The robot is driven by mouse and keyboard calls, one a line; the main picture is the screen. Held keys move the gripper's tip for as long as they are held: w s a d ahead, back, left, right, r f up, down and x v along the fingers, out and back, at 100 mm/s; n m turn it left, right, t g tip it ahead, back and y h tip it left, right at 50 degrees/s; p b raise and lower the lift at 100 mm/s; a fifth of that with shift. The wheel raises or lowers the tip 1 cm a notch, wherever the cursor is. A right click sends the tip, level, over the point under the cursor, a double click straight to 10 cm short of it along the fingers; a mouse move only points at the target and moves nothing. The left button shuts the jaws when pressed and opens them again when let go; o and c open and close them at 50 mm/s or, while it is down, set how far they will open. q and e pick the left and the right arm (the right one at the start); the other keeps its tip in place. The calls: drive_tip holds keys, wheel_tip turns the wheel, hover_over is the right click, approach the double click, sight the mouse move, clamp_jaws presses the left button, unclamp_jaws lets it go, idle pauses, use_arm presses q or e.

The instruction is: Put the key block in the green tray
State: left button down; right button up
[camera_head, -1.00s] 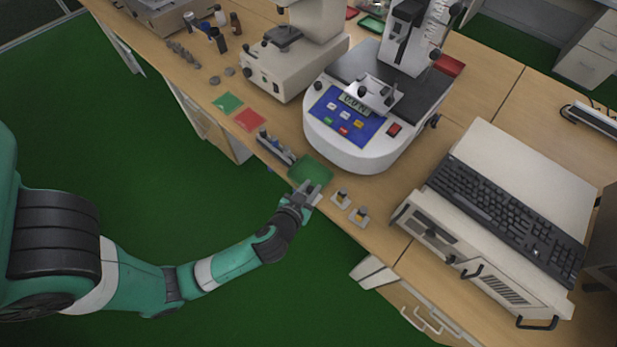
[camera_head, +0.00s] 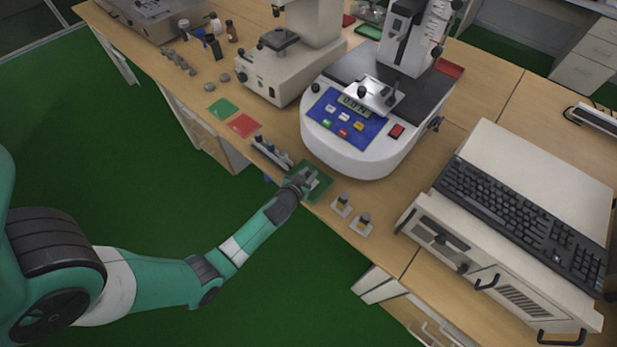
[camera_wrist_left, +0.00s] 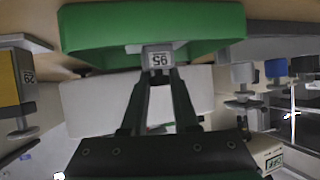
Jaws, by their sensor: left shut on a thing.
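The green tray (camera_head: 322,188) lies near the front edge of the bench, and its wall fills the top of the left wrist view (camera_wrist_left: 150,22). My left gripper (camera_head: 304,180) is over the tray's left part in the head view, partly covering it. In the left wrist view the left gripper (camera_wrist_left: 158,72) is shut on a small grey block with a white number label, the key block (camera_wrist_left: 158,57). The block overlaps the tray's edge in that view; I cannot tell whether it touches the tray. My right gripper is not in view.
A rack of small blocks (camera_head: 270,152) stands left of the tray. Two small stands (camera_head: 342,205) (camera_head: 361,224) are to its right. A white test instrument (camera_head: 355,150) stands behind it. Red (camera_head: 243,125) and green (camera_head: 223,108) mats lie further left.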

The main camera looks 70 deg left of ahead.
use_arm(q)
drive_tip(key=shift+f, duration=0.3)
drive_tip(key=shift+f, duration=0.25)
drive_tip(key=c, duration=0.7)
unclamp_jaws()
drive_tip(key=shift+r, duration=0.1)
drive_tip(key=shift+r, duration=0.2)
drive_tip(key=p+v, duration=0.3)
drive_tip(key=v, duration=0.9)
